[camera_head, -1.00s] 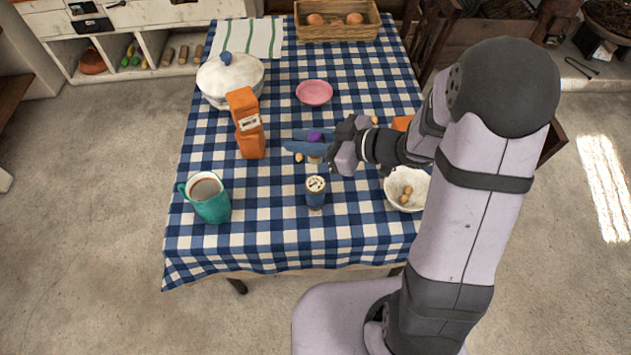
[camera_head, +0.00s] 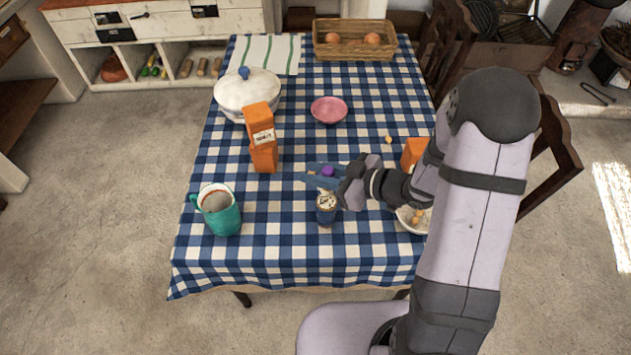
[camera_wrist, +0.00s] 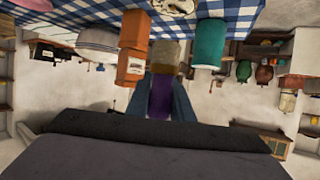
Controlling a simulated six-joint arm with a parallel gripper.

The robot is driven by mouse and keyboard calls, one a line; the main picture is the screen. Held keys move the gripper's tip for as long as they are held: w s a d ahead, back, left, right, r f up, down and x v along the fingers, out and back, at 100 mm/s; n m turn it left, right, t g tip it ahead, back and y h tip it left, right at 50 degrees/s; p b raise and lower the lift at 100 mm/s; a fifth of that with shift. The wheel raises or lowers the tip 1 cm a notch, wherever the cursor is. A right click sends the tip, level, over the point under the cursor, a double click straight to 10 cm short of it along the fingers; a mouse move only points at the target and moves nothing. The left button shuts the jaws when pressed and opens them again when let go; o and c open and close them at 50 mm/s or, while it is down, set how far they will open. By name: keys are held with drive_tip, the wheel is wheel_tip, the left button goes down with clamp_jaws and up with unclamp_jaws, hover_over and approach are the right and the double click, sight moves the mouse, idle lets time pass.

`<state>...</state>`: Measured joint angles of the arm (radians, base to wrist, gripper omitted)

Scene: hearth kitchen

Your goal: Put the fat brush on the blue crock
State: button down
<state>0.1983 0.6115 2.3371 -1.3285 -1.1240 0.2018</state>
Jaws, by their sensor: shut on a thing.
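The fat brush has a purple handle (camera_head: 328,171). In the wrist view the handle (camera_wrist: 160,98) lies between my gripper's blue fingers, and a pale tan end (camera_wrist: 165,55) sticks out beyond them. My gripper (camera_head: 316,175) is shut on the brush above the table, just behind the crock in the head view. The blue crock (camera_head: 326,216) is small and round with a pale, patterned top. It stands upright on the checked cloth, and the brush looks apart from it. In the wrist view its pale top (camera_wrist: 172,5) is cut off at the upper edge.
An orange carton (camera_head: 262,145) and a teal mug (camera_head: 222,219) stand left of the crock. A white bowl (camera_head: 408,225) is at right, partly behind my arm.

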drive_tip(key=shift+f, duration=1.95)
drive_tip(key=shift+f, duration=0.15)
drive_tip(key=c, duration=1.6)
unclamp_jaws()
drive_tip(key=shift+o, duration=0.2)
